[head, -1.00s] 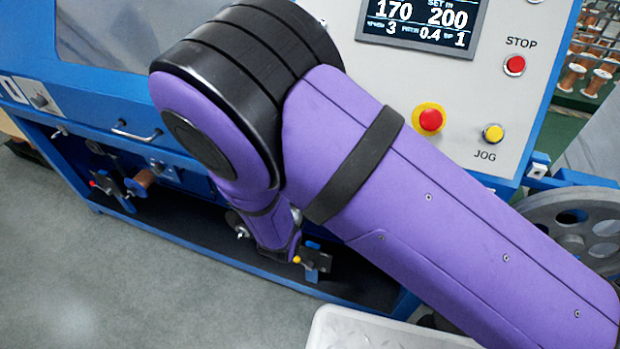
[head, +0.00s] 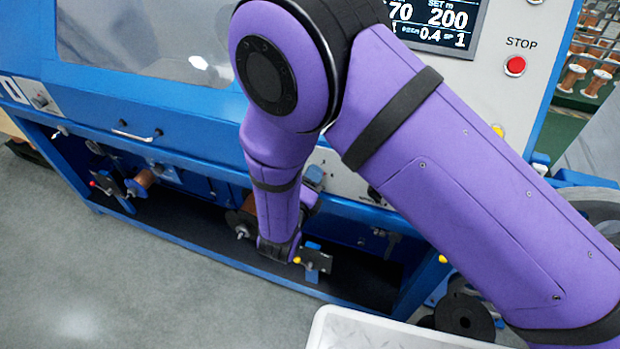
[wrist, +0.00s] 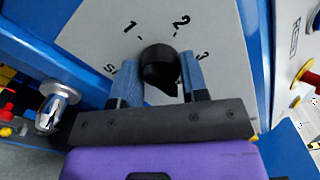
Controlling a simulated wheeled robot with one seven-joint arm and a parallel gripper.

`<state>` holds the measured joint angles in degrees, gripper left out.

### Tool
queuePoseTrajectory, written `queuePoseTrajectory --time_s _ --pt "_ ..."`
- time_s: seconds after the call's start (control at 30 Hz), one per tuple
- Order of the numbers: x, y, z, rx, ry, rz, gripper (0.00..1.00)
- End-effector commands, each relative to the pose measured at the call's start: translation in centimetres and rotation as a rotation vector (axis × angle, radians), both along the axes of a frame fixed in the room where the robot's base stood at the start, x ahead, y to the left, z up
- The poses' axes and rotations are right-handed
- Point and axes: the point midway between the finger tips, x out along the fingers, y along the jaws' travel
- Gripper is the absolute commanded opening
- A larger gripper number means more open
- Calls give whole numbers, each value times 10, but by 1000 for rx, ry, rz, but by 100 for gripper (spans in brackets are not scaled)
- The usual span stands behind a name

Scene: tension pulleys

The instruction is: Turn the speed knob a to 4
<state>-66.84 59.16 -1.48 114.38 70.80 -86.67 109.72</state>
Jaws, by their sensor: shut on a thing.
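The black speed knob (wrist: 158,68) sits on a grey dial plate (wrist: 95,40) in the wrist view. The printed marks 1, 2 and 3 show around it, with part of a letter at lower left. My gripper (wrist: 161,80) has one blue-grey finger on each side of the knob and is shut on it. Which mark the knob points to is not clear. No 4 mark is readable. In the head view my purple arm hides the knob, and I cannot make out the gripper there.
The display (head: 440,22) is partly covered by my arm, its speed figure hidden. A red STOP button (head: 515,65) is right of it. In the wrist view a shiny metal knob (wrist: 58,105) is left of my gripper and a red button (wrist: 308,76) is at right.

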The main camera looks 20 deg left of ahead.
Motion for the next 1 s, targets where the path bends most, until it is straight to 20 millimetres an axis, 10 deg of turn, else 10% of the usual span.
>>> queuePoseTrajectory --time_s 0.77,0.8,1.0 --pt "0 0 0 96 -7 0 17" --pt "0 0 0 96 -7 0 50" --pt "0 0 0 95 -7 0 66"
